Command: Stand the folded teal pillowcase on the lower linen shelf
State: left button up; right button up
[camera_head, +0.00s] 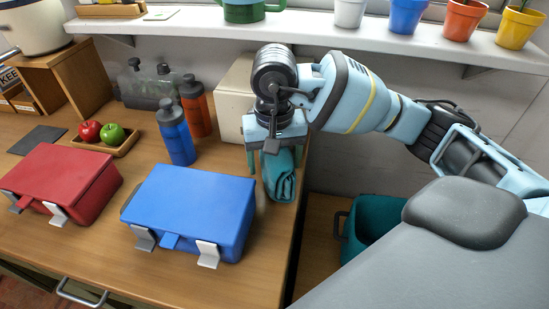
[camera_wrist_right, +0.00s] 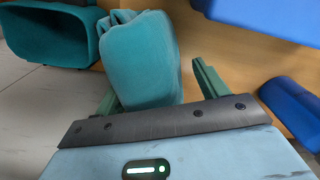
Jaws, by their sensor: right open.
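The folded teal pillowcase (camera_head: 281,180) stands on the wooden counter near its right edge, below my right gripper (camera_head: 276,166). In the right wrist view the pillowcase (camera_wrist_right: 142,60) is a thick rounded fold between the two green fingers. My right gripper (camera_wrist_right: 158,92) is open, with the cloth close to the left finger and a clear gap before the right finger. Part of the pillowcase is hidden by the gripper in the head view. My left gripper is not in view. I cannot pick out a lower linen shelf.
A blue box (camera_head: 190,210) and a red box (camera_head: 66,182) stand on the counter. A blue bottle (camera_head: 175,133), an orange bottle (camera_head: 196,108) and a cream box (camera_head: 233,100) are behind. A teal tub (camera_head: 372,215) sits lower right. A white wall shelf (camera_head: 400,43) holds pots above.

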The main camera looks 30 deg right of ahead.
notch_tip(320, 180, up, 12)
jog(key=shift+r+p, duration=0.15)
jog(key=shift+p, duration=0.4)
